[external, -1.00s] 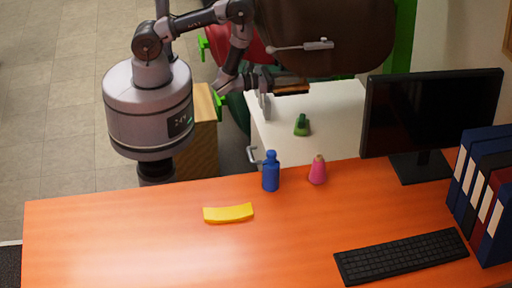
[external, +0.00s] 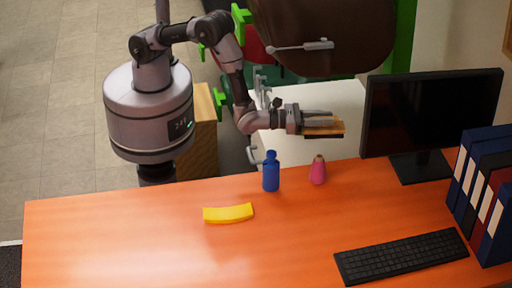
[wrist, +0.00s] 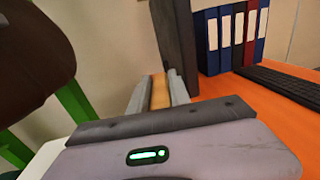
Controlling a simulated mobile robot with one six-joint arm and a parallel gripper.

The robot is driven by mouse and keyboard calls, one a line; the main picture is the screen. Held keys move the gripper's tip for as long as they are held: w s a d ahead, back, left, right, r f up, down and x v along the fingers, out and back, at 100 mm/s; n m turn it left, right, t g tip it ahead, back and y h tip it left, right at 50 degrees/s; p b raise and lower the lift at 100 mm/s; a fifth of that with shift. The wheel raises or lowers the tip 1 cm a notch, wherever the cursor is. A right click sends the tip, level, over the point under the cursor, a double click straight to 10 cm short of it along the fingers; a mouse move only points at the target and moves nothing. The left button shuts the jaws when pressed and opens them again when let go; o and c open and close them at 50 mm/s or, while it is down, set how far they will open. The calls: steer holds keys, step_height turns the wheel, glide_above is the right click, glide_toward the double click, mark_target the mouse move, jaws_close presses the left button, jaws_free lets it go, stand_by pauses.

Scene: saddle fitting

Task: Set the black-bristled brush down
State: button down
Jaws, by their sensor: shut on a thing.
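The black-bristled brush (external: 324,128) has a tan wooden back and dark bristles facing down. My gripper (external: 318,120) is shut on it and holds it level, in front of the white cabinet top and left of the monitor in the external view. In the wrist view the brush's tan back (wrist: 160,92) shows between the two grey fingers of my gripper (wrist: 160,88). The bristles are hidden there. I cannot tell how high the brush is above the surface below it.
The orange desk (external: 130,240) bears a blue bottle (external: 271,172), a pink bottle (external: 318,171), a yellow curved piece (external: 228,213), a keyboard (external: 402,257), a monitor (external: 430,112) and several binders (external: 485,180). The white cabinet (external: 352,95) stands behind. The desk's front left is clear.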

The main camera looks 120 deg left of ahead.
steer(key=w+d+m+t+h, duration=0.1)
steer(key=w+d+h, duration=0.15)
steer(key=d, duration=0.95)
steer(key=w+d+m+t+h, duration=0.15)
steer(key=w+d, duration=0.25)
steer(key=d, duration=0.8)
steer(key=shift+g, duration=0.35)
step_height(320, 180, down, 15)
steer(key=b, duration=0.5)
steer(key=shift+s, duration=0.15)
steer(key=c, duration=1.2)
jaws_free()
